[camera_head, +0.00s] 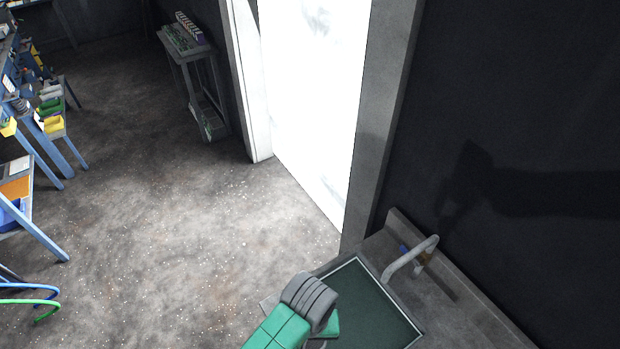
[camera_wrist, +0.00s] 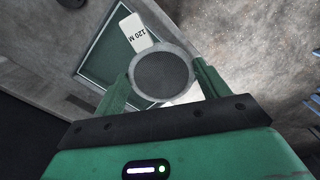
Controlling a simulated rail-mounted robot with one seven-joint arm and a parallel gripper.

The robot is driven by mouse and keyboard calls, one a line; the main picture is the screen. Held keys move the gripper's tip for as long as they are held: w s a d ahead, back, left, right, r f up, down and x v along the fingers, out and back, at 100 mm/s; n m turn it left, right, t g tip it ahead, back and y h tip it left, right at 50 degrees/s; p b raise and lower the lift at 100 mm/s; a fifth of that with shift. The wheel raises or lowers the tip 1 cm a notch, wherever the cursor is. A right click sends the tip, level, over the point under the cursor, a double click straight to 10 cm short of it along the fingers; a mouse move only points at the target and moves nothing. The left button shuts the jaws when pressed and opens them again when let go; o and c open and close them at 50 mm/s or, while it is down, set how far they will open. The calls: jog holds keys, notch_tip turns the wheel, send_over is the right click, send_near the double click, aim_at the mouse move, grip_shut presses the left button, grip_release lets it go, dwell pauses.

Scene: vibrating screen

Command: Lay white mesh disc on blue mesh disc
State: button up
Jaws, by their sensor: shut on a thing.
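In the wrist view my gripper (camera_wrist: 164,82) is shut on a round mesh disc (camera_wrist: 162,75) with a pale grey rim and a dark mesh face. One green finger is on each side of its rim. I take it for the white mesh disc, though its mesh looks dark here. A white tag marked "120 M" (camera_wrist: 137,33) shows just behind the disc; I cannot tell whether it is joined to it. No blue mesh disc can be made out in either view.
A bench carries a recessed dark green panel (camera_head: 368,312) with a pale frame. A bent grey pipe (camera_head: 410,258) stands beside it, with a small blue part near its base. A dark wall rises at right.

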jog(key=shift+w+d+r, duration=0.35)
jog(key=shift+w+d, duration=0.2)
jog(key=shift+d, duration=0.25)
jog(key=shift+s+a+f, duration=0.4)
jog(key=shift+s+a, duration=0.15)
jog(key=shift+a, duration=0.25)
jog(key=shift+d, duration=0.15)
